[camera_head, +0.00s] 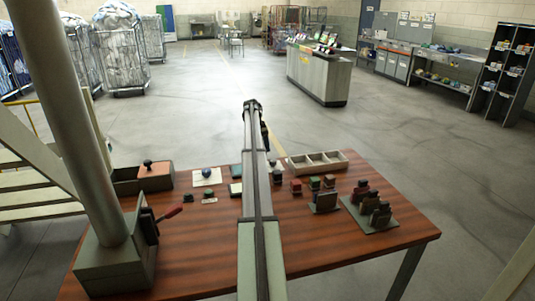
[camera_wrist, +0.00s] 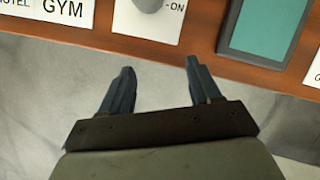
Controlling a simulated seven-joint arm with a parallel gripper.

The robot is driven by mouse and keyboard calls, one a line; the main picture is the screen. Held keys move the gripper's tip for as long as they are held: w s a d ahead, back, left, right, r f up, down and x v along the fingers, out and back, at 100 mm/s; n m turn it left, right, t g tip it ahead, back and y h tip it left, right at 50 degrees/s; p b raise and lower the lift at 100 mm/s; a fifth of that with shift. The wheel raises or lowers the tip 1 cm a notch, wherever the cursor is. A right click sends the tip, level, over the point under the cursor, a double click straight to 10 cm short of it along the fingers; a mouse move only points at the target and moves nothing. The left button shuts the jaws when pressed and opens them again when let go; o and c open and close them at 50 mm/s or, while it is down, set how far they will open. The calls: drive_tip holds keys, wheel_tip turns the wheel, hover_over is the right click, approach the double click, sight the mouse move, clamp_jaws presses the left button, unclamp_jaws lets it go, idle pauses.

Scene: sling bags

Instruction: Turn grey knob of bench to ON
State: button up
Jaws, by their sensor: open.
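In the wrist view, the grey knob (camera_wrist: 149,4) is cut off by the top edge. It sits on a white plate (camera_wrist: 128,24) with an "-ON" label to the knob's right. The knob's pointing direction cannot be read. My gripper (camera_wrist: 160,68) is open and empty, its two fingers apart below the plate in the picture, with floor showing between them. The fingers are apart from the knob. In the head view, the wooden bench (camera_head: 330,235) stands in front of me; my arm crosses it and hides my fingers. A white plate with a round bluish knob (camera_head: 207,172) lies near its far edge.
A teal pad (camera_wrist: 266,25) lies right of the knob plate, and a "GYM" label (camera_wrist: 60,12) left of it.

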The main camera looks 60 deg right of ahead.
drive_tip(key=w, duration=0.1)
drive_tip(key=w+d, duration=0.1)
drive_tip(key=w, duration=0.1)
drive_tip(key=shift+w+d, duration=0.3)
drive_tip(key=shift+w, duration=0.05)
drive_tip(key=n+t+h, duration=0.1)
drive_tip(key=n+t, duration=0.5)
drive_tip(key=t, duration=0.3)
approach(273, 160)
drive_tip(key=x, duration=0.8)
drive_tip(key=shift+w+f, duration=0.1)
drive_tip(key=shift+f, duration=0.15)
drive_tip(key=shift+c, duration=0.2)
drive_tip(key=c, duration=1)
